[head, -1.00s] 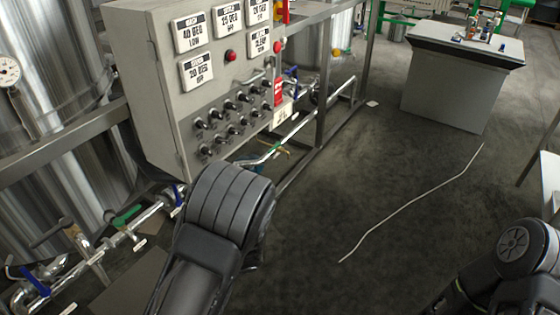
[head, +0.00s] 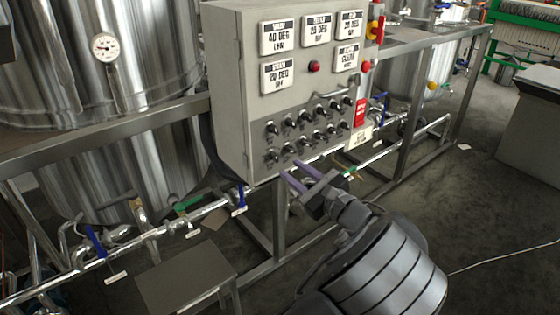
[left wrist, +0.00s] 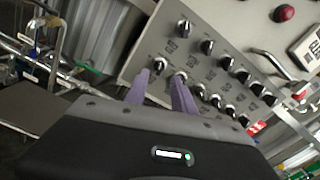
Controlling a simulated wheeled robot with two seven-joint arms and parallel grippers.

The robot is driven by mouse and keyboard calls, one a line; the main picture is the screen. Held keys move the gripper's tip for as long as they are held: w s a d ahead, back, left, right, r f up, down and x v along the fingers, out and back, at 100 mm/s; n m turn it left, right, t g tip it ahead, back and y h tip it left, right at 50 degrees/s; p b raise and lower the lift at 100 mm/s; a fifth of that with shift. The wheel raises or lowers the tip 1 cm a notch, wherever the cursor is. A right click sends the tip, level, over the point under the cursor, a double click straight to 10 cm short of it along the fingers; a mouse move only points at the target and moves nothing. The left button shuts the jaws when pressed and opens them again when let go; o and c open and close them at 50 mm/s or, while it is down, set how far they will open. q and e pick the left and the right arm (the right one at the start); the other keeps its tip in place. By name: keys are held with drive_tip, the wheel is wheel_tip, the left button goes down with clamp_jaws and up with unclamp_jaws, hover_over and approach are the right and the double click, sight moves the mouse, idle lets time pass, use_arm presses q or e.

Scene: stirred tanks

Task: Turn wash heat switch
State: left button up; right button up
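The grey control panel (head: 235,80) carries two rows of small black rotary switches (head: 303,130). Their labels are too small to read, so I cannot tell which is the wash heat switch. My left gripper (head: 290,170) is just below the lower row's left end, its two purple fingers apart with nothing between them. In the left wrist view, the fingers (left wrist: 160,76) point at the panel's lower edge. One switch (left wrist: 160,65) shows between and beyond the tips; another (left wrist: 180,78) is close to the right fingertip. Contact cannot be told. My right gripper is out of view.
White display plates, a red button (head: 314,67) and a red-yellow main switch (head: 375,22) sit above the switches. A metal handle (head: 335,97) sticks out above the upper row. Steel tanks (head: 110,100), frame rails and valve pipes (head: 195,217) stand left and below.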

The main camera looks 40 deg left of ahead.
sight(277, 159)
use_arm(q)
drive_tip(key=x, duration=0.6)
drive_tip(key=shift+w+a, duration=0.1)
drive_tip(key=shift+a, duration=0.25)
drive_tip(key=shift+c, duration=0.5)
clamp_jaws()
